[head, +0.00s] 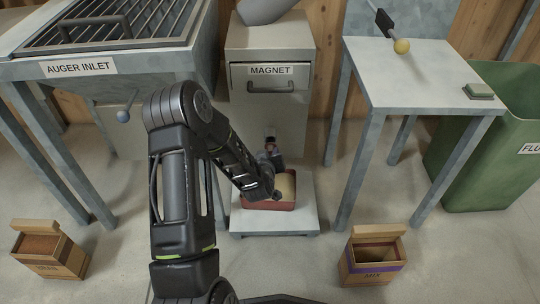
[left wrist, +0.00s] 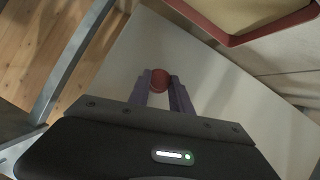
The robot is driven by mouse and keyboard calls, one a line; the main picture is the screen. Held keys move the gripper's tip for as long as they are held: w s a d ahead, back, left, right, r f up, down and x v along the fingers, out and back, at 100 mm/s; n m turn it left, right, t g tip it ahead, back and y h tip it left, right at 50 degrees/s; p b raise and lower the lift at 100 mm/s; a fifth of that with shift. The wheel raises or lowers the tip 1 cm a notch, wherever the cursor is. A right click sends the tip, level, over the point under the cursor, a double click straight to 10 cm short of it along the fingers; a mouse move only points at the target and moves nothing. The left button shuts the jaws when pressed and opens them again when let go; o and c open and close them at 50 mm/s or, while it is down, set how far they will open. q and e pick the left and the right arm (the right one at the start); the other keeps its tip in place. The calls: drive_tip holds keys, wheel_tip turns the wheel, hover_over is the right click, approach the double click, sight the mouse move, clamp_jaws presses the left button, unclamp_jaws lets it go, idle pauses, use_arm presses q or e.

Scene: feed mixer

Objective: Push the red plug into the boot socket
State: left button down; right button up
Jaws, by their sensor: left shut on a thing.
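The red plug (left wrist: 160,80) is a small round red piece between the two fingertips of my left gripper (left wrist: 162,88) in the left wrist view. The fingers are shut on it. In the head view my left gripper (head: 272,150) is in front of the lower part of the grey magnet cabinet, above a red tray. A small pale fitting (head: 269,130) on the cabinet front is just beyond the fingertips. I cannot tell whether it is the boot socket, nor whether the plug touches it. My right gripper is not in view.
The red tray (head: 247,203) with pale contents sits on a low platform (head: 250,223). The magnet cabinet (head: 300,110) stands behind. The auger inlet (head: 170,55) is left, a table (head: 420,75) and green bin (head: 475,160) right. Two small boxes (head: 50,262) (head: 372,278) stand on the floor.

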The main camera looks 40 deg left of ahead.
use_arm(q)
drive_tip(key=shift+w+a, duration=0.7)
drive_tip(key=shift+w, duration=0.25)
idle(1.9)
drive_tip(key=c, duration=1.1)
unclamp_jaws()
drive_tip(key=p+v, duration=0.3)
drive_tip(key=v, duration=0.4)
drive_tip(key=shift+s+d+r, duration=0.2)
drive_tip(key=shift+s+r, duration=0.05)
drive_tip(key=shift+s, duration=0.05)
